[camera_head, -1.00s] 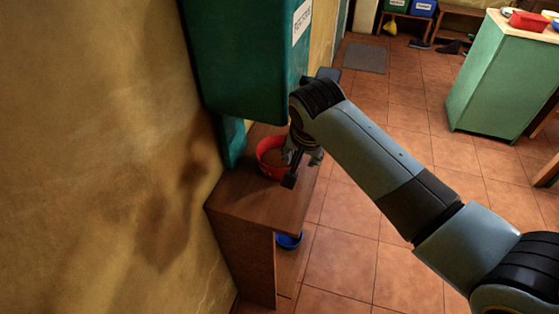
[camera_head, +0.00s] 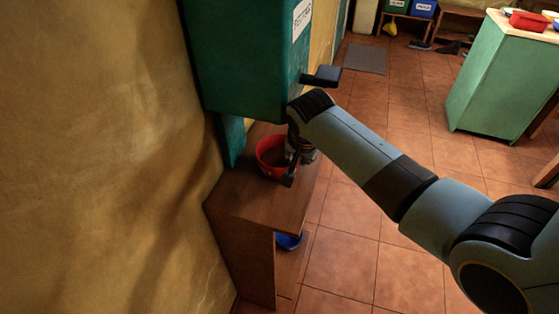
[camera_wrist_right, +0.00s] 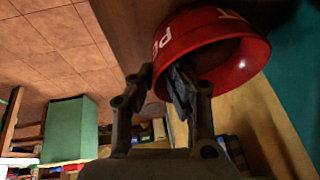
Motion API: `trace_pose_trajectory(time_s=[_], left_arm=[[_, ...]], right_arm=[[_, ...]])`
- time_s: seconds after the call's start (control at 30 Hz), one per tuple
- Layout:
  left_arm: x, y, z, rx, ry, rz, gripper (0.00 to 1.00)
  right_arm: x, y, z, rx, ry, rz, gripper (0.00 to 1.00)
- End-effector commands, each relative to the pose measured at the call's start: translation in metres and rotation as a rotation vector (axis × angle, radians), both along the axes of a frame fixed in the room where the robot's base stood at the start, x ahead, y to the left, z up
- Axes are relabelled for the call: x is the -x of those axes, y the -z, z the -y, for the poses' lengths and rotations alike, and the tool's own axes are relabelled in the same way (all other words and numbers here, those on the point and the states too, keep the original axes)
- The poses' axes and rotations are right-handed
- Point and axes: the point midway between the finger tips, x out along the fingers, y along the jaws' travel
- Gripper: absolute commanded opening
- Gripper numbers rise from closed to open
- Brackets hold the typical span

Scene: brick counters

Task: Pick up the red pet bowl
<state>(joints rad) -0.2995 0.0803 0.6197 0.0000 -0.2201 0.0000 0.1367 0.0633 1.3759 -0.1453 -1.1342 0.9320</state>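The red pet bowl (camera_head: 268,160) stands upright on the brown wooden stand (camera_head: 262,205), beside the wall. My right gripper (camera_head: 294,166) is at the bowl's right rim. In the right wrist view the bowl (camera_wrist_right: 225,35) shows white lettering, and the right gripper (camera_wrist_right: 160,76) straddles its wall. One finger is outside the bowl and the other is inside, drawn close together on the rim. The fingers look shut on the wall. My left gripper is not in view.
A green cabinet (camera_head: 240,60) overhangs the back of the stand, with a dark ledge (camera_head: 321,76) on its right. A blue bowl (camera_head: 289,241) is lower down, under the stand top. A green counter (camera_head: 500,80) stands far right. The tiled floor between is clear.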

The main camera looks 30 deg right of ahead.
Motion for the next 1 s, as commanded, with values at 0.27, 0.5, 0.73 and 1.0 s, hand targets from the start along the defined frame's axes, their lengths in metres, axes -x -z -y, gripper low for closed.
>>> trace_pose_trajectory(time_s=[0.27, 0.5, 0.73, 1.0], left_arm=[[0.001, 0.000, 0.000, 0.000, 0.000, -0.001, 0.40], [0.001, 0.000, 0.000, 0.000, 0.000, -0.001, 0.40], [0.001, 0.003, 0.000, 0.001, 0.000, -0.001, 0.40], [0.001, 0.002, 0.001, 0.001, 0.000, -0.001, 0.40]], right_arm=[[0.000, 0.000, 0.000, 0.000, 0.000, 0.000, 0.00], [0.000, -0.001, 0.000, 0.000, 0.000, 0.001, 0.00], [0.002, -0.006, 0.003, 0.002, 0.001, 0.001, 0.00], [0.040, -0.006, 0.035, 0.005, 0.000, -0.001, 0.00]])
